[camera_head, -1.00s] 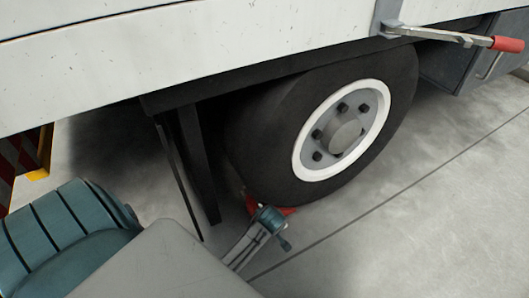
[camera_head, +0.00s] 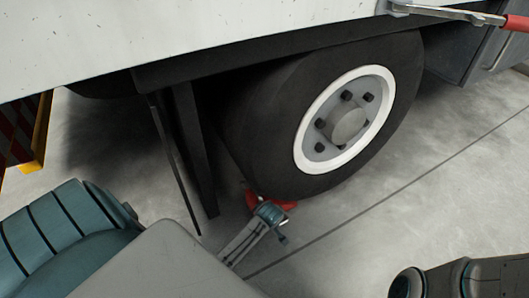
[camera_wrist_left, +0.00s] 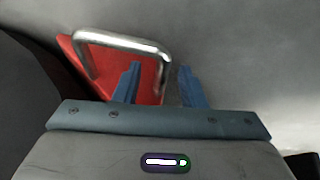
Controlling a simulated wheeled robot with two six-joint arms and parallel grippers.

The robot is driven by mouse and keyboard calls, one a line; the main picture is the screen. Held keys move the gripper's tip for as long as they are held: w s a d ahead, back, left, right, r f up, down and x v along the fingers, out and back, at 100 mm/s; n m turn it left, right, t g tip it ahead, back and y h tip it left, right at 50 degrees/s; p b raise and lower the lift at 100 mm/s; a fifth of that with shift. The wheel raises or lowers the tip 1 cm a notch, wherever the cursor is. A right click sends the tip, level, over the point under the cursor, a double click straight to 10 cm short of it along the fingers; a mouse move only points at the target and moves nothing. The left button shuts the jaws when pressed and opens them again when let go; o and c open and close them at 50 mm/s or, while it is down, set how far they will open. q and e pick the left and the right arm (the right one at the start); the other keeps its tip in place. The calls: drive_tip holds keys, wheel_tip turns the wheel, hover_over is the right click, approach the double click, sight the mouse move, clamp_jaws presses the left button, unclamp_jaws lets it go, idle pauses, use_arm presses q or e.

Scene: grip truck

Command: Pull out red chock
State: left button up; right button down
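The red chock (camera_head: 285,204) sits on the floor against the bottom of the truck's wheel (camera_head: 245,125), partly hidden by my left gripper (camera_head: 272,212). In the left wrist view the red chock (camera_wrist_left: 148,88) has a silver bar handle (camera_wrist_left: 122,41) across it. My left gripper (camera_wrist_left: 160,85) is open there, with its two blue fingers apart. The right leg of the handle shows between the fingers; I cannot tell whether they touch it. My right gripper is out of view; only part of my right arm shows at the lower right of the head view.
The white truck body (camera_head: 180,40) overhangs the wheel. A dark mudflap (camera_head: 190,150) hangs just left of it, close to my left arm. A lever with a red grip (camera_head: 515,22) sticks out at the upper right. The concrete floor (camera_head: 370,225) in front is clear.

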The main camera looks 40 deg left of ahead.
use_arm(q)
drive_tip(key=shift+w+a+f, duration=0.15)
drive_tip(key=shift+a+f, duration=0.05)
drive_tip(key=shift+f, duration=0.4)
clamp_jaws()
idle(1.1)
